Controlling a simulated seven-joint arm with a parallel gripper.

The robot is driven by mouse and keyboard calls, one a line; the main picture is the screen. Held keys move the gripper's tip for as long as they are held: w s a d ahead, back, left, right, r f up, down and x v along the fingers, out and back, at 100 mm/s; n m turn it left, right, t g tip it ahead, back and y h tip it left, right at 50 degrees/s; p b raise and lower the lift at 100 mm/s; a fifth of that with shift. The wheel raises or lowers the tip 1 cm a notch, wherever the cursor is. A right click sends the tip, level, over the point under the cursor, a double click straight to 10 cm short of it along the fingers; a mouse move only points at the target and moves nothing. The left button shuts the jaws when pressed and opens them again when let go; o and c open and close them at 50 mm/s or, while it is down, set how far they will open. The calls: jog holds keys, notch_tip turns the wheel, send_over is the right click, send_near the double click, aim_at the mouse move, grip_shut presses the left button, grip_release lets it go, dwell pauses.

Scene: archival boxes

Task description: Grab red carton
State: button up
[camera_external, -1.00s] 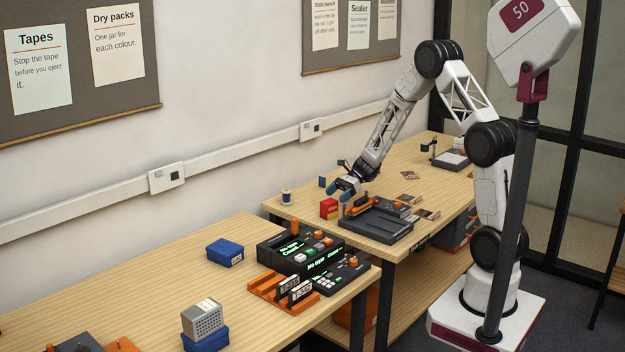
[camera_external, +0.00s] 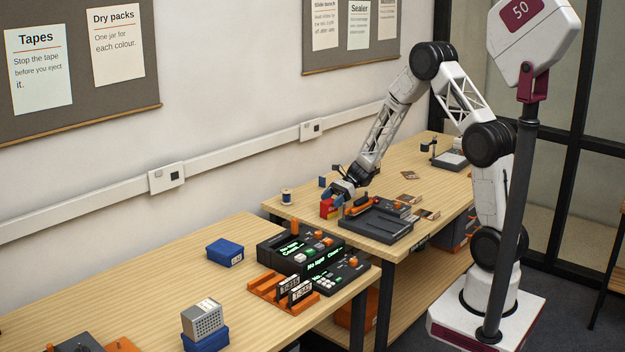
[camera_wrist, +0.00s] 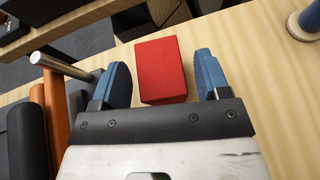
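The red carton (camera_wrist: 161,70) stands on the wooden table between the two blue fingertips of my gripper (camera_wrist: 164,82) in the wrist view. A gap shows on each side of it, a little wider on the right, so the fingers are open around it and not seen touching. In the external view the red carton (camera_external: 327,209) is near the table's left end, partly covered by my gripper (camera_external: 336,195), which is down at it.
A dark device with an orange roller (camera_external: 376,222) sits right beside the carton; its orange bar (camera_wrist: 56,120) shows left in the wrist view. A spool (camera_external: 286,197) stands to the left. Bare tabletop (camera_wrist: 245,60) lies right of the carton in the wrist view.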

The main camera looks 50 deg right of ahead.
aim_at(332, 200)
jog(key=c, duration=0.8)
notch_tip(332, 200, up, 10)
dwell(0.4)
dwell(0.5)
